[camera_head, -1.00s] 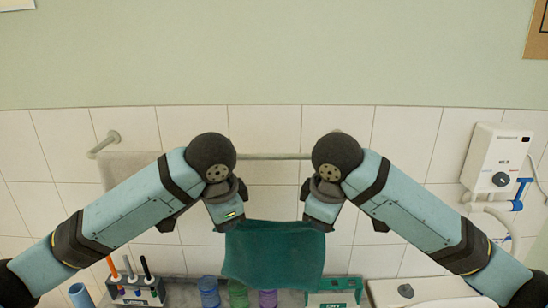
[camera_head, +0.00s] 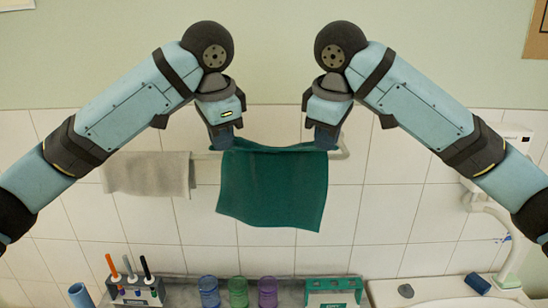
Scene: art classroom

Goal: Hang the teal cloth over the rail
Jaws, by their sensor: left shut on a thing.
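The teal cloth (camera_head: 272,190) hangs spread out in the middle of the head view, its top edge sagging slightly between my two grippers. My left gripper (camera_head: 222,140) is shut on its upper left corner. My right gripper (camera_head: 324,138) is at its upper right corner and appears shut on it; its fingertips are partly hidden. The pale rail (camera_head: 206,156) runs along the tiled wall at about the height of the cloth's top edge. The cloth hides the rail's middle; I cannot tell whether cloth and rail touch.
A grey towel (camera_head: 150,173) hangs on the rail's left part. Below are a marker holder (camera_head: 137,292), several coloured cups including a green one (camera_head: 238,292), a green box (camera_head: 333,291) and a white basin (camera_head: 430,291).

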